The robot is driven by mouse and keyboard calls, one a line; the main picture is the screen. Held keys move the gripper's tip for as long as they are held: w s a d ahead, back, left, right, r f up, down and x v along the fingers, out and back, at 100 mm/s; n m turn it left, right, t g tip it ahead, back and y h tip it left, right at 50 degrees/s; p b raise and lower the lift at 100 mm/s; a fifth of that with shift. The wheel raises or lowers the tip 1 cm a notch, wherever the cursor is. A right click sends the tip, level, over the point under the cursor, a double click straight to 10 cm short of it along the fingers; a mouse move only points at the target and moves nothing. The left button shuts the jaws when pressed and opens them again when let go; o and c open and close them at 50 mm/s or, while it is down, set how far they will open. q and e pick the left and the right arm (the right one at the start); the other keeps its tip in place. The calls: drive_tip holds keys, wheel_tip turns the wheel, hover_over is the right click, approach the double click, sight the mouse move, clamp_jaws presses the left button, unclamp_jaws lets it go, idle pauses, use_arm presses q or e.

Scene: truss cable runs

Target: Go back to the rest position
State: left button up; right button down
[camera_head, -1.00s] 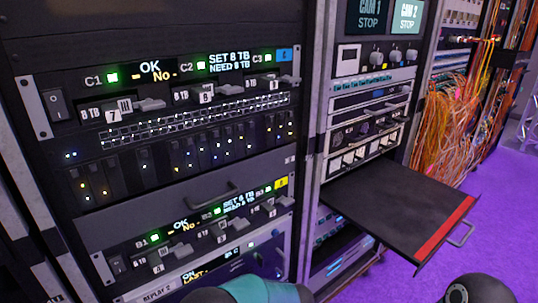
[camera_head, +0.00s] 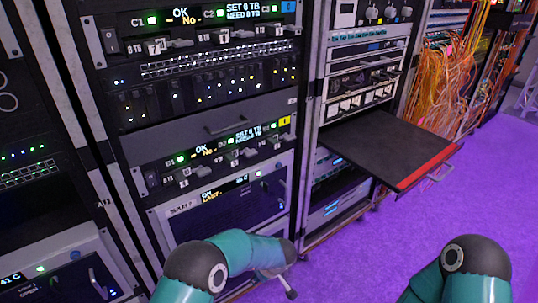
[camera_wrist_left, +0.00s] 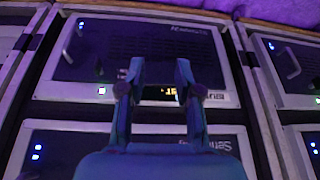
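My left arm's teal links with dark joints show at the bottom of the head view, in front of the lower rack units. My right arm shows only as a teal link and dark joint at the bottom right of the head view, over the purple floor. Its gripper is out of frame.
A pulled-out black shelf (camera_head: 385,148) with a red front edge juts from the right rack. The left rack holds the REPLAY 2 unit (camera_head: 230,210) and drive bays (camera_head: 200,85). Orange cables (camera_head: 445,85) hang behind. Purple floor (camera_head: 350,250) is open at right.

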use_arm(q)
drive_tip(key=s+a+f+m, duration=0.2)
drive_tip(key=s+a+f, duration=0.15)
drive_tip(key=a, duration=0.65)
drive_tip(key=s+a+f+m, duration=0.15)
drive_tip(key=s+a, duration=0.25)
drive_tip(key=a, duration=0.7)
drive_tip(key=s+d+m+g+h, duration=0.15)
drive_tip(key=s+d+h, duration=0.35)
drive_tip(key=s, duration=0.5)
drive_tip(key=s+d+m+g+h, duration=0.1)
drive_tip(key=s+d+m+h, duration=0.1)
drive_tip(key=s+d, duration=0.65)
wheel_tip(320, 180, up, 24)
drive_tip(key=s+a+p, duration=0.2)
drive_tip(key=p, duration=2.1)
drive_tip(key=shift+f+n+p, duration=0.15)
drive_tip(key=shift+n+p, duration=0.15)
drive_tip(key=shift+n, duration=0.1)
drive_tip(key=shift+a, duration=0.1)
